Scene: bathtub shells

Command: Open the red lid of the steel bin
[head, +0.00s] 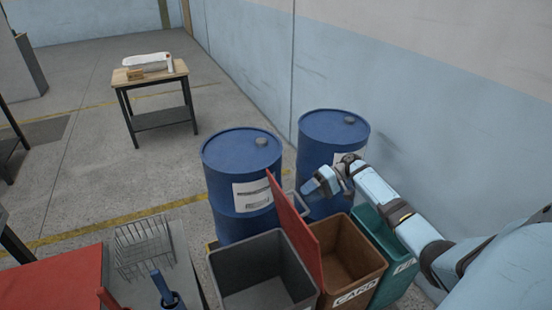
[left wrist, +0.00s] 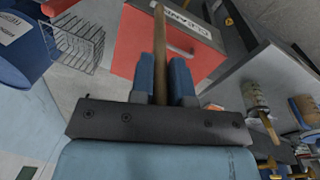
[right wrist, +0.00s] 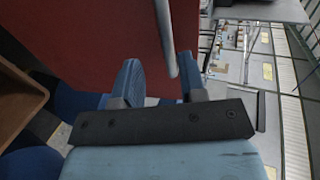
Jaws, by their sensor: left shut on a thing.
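The steel bin (head: 262,268) is a grey open-topped box at the bottom middle of the head view. Its red lid (head: 294,228) stands steeply up along the bin's right side, leaving the mouth uncovered. The lid's red face (right wrist: 95,35) fills much of the right wrist view. My right gripper (head: 313,186) is beside the lid's far upper end. Its fingers are apart, with a grey bar (right wrist: 166,38) between them; I cannot tell whether they touch it.
A brown CARD bin (head: 345,258) and a green bin (head: 385,240) adjoin on the right. Two blue drums (head: 238,160) stand behind, near the wall. A wire basket (head: 145,248) and a red surface (head: 50,280) are at left. Floor beyond is clear up to a small table (head: 155,85).

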